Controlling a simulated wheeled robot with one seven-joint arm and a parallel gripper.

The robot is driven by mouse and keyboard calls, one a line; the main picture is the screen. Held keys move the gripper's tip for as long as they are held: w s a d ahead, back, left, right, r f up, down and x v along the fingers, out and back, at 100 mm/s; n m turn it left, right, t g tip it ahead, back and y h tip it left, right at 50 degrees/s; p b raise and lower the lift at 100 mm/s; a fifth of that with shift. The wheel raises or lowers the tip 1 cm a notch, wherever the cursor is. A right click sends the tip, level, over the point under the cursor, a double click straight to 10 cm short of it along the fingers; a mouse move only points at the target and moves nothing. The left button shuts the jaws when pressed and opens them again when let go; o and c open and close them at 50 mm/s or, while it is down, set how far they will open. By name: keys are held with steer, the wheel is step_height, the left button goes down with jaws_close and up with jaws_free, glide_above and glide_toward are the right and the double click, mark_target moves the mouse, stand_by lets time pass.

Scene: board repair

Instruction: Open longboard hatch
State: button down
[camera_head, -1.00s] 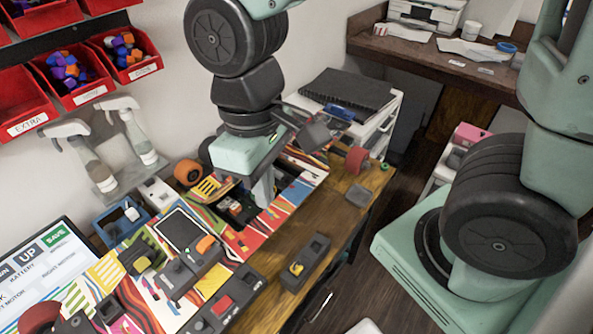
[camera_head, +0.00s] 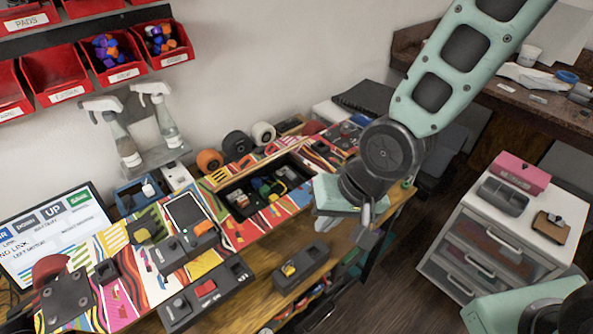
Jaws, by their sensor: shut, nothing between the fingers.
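The longboard (camera_head: 283,215) lies on the wooden bench with a multicoloured striped deck. A dark rectangular compartment (camera_head: 236,214) in its middle is open, with small coloured parts inside. A narrow patterned strip (camera_head: 252,165) runs along the compartment's back edge; I cannot tell whether it is the raised hatch. My gripper (camera_head: 362,232) is to the right of the compartment, near the board's front edge. It is shut and empty, apart from the hatch opening. My wrist and forearm hide part of the board's right end.
Orange, black and white wheels (camera_head: 237,145) stand behind the board. Switch modules (camera_head: 301,268) lie along its front. A screen (camera_head: 50,235) is at the left, spray bottles (camera_head: 160,118) at the back. A white drawer cabinet (camera_head: 505,245) stands right, across clear floor.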

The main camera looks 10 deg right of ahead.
steer(key=w+a+f+m+t+y+b, duration=0.1)
steer(key=w+a+f+m+t+y, duration=0.15)
steer(key=f+m, duration=0.35)
steer(key=w+a+f+m+t+y+b, duration=0.1)
steer(key=w+f+m+t+y, duration=0.2)
steer(key=m, duration=0.4)
steer(key=w+d+m+t+b, duration=0.1)
steer(key=w+d+m+t, duration=0.15)
steer(key=m, duration=0.55)
steer(key=w+d+m+t, duration=0.2)
steer(key=m+t, duration=0.2)
steer(key=m, duration=0.5)
steer(key=p+x, duration=0.1)
steer(key=x, duration=0.2)
steer(key=p+x, duration=0.1)
steer(key=x, duration=0.3)
steer(key=r+p+x, duration=0.1)
steer(key=x, duration=0.2)
steer(key=shift+w+a+r, duration=0.15)
steer(key=shift+w+a, duration=0.05)
steer(key=shift+w, duration=0.05)
steer(key=shift+w+a+r+p, duration=0.4)
steer(key=shift+w+r+p, duration=0.1)
steer(key=shift+w, duration=0.1)
steer(key=shift+w+a+r+p, duration=0.4)
steer(key=shift+w+r+p, duration=0.05)
steer(key=shift+w+r, duration=0.15)
